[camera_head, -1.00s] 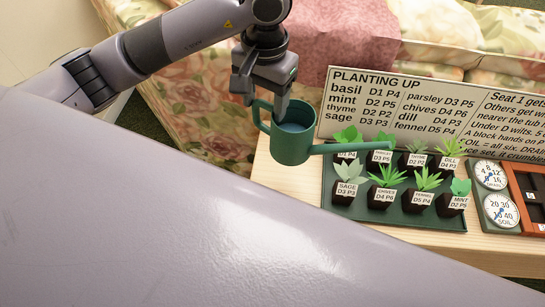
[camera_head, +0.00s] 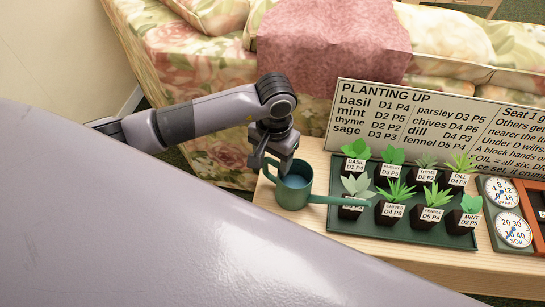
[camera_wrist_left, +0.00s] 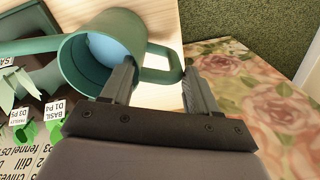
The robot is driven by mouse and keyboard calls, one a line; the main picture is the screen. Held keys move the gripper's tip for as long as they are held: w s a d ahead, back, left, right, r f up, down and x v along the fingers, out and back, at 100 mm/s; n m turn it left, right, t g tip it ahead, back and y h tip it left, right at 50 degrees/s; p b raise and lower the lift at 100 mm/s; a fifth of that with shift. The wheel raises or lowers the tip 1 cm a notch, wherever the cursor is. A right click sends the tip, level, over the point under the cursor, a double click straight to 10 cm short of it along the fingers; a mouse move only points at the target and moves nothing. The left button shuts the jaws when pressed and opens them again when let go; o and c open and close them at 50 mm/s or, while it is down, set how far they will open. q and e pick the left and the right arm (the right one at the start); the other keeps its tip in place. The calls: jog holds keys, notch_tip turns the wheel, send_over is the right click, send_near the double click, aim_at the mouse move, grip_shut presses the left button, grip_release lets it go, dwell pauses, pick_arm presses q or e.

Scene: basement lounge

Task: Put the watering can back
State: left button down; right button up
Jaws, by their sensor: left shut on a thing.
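The green watering can (camera_head: 291,193) is at the left end of the wooden table (camera_head: 300,225), with blue inside its open top. It looks upright. Its spout points right and overlaps the sage pot in the head view; I cannot tell if its base touches the table. My left gripper (camera_head: 275,168) reaches down from above and is shut on the can at its handle side. In the left wrist view the fingers (camera_wrist_left: 160,76) straddle the handle side of the can (camera_wrist_left: 75,72), one finger at the rim, the other outside the handle. My right gripper is not in view.
A dark green tray (camera_head: 410,239) of labelled herb pots stands right of the can. A "PLANTING UP" board (camera_head: 430,112) stands behind it. Two dials (camera_head: 502,192) are at the right. A floral sofa (camera_head: 200,55) is behind the table. My own lilac-grey body fills the foreground.

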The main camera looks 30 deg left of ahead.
pick_arm(q)
jog(key=shift+r, duration=0.1)
jog(key=shift+f, duration=0.2)
jog(key=shift+c, duration=1.4)
grip_release()
jog(key=shift+r, duration=0.25)
notch_tip(320, 180, up, 12)
jog(key=shift+d+p, duration=0.2)
jog(key=shift+p, duration=0.2)
